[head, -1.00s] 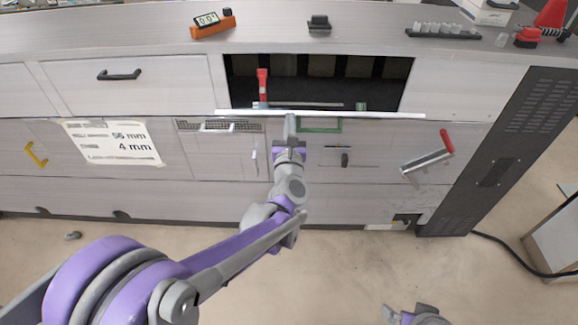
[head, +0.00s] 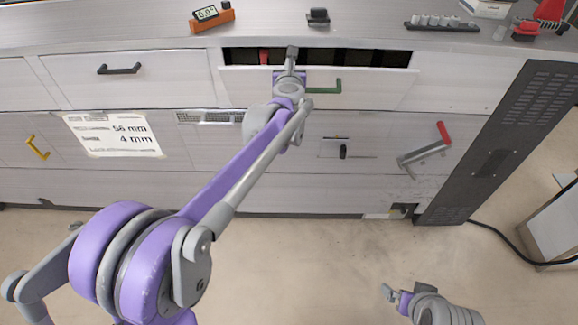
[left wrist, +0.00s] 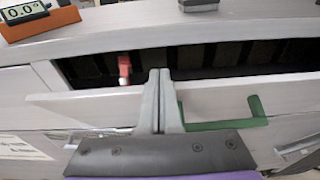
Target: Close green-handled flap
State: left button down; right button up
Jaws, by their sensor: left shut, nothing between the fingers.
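The flap (head: 385,90) with the green handle (head: 324,86) is tilted up in front of its dark compartment, with a narrow gap left along its top edge. The flap also shows in the left wrist view (left wrist: 80,104), with its green handle (left wrist: 225,118) right of the fingers. My left gripper (head: 291,52) is shut and empty, its fingers in front of the flap's upper edge and left of the handle; in the left wrist view (left wrist: 158,78) they overlap that edge. I cannot tell whether they touch it. My right gripper (head: 393,293) is low at the right, away from the flap; its jaw opening is unclear.
Inside the compartment a red-handled thing (head: 264,57) partly shows. A black-handled drawer (head: 118,69) is left of the flap. A red-gripped lever (head: 443,133) sticks out at lower right. An orange gauge (head: 212,17) and a black block (head: 318,16) stand on the top.

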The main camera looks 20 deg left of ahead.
pick_arm(q)
jog(key=w, duration=0.1)
jog(key=w+r, duration=0.1)
jog(key=w+a, duration=0.1)
jog(key=shift+w+r, duration=0.15)
jog(key=shift+w, duration=0.1)
jog(key=shift+w+a+r, duration=0.1)
jog(key=shift+w+a, duration=0.1)
jog(key=shift+w, duration=0.45)
dwell(0.9)
